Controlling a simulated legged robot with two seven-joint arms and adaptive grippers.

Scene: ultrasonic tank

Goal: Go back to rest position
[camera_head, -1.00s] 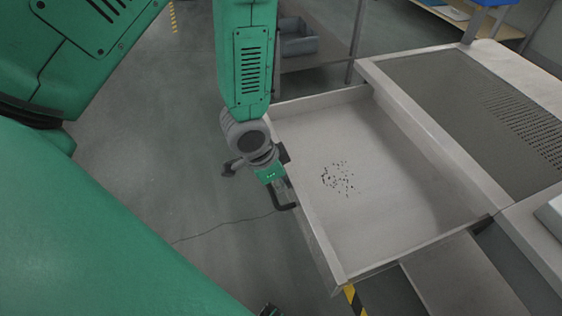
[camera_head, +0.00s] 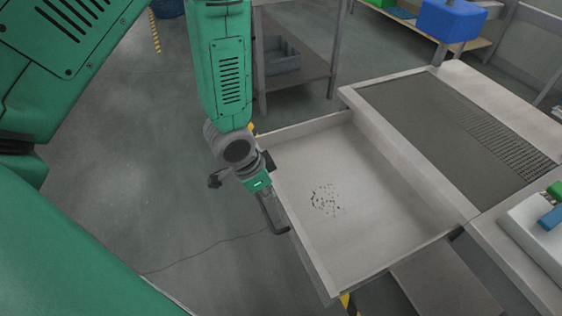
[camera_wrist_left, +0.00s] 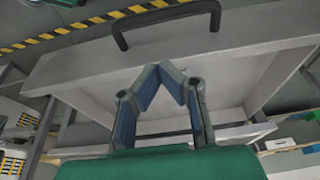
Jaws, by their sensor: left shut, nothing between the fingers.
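My left gripper (camera_head: 272,212) hangs beside the left outer wall of a light grey open tray or drawer (camera_head: 395,225). In the left wrist view its fingertips (camera_wrist_left: 172,68) meet in a point, shut and empty. A black bar handle (camera_wrist_left: 165,25) sits on the front panel (camera_wrist_left: 245,50) just beyond the fingertips, apart from them in that picture. In the head view the gripper and the handle are hard to tell apart. My right gripper is not in view.
Small dark specks or holes (camera_head: 326,200) lie on the tray's floor. A grey-topped bench (camera_head: 425,120) with a ribbed area adjoins it. A shelf (camera_head: 300,50) with a grey bin stands behind, a blue container (camera_head: 450,20) at back right. The floor at left is clear.

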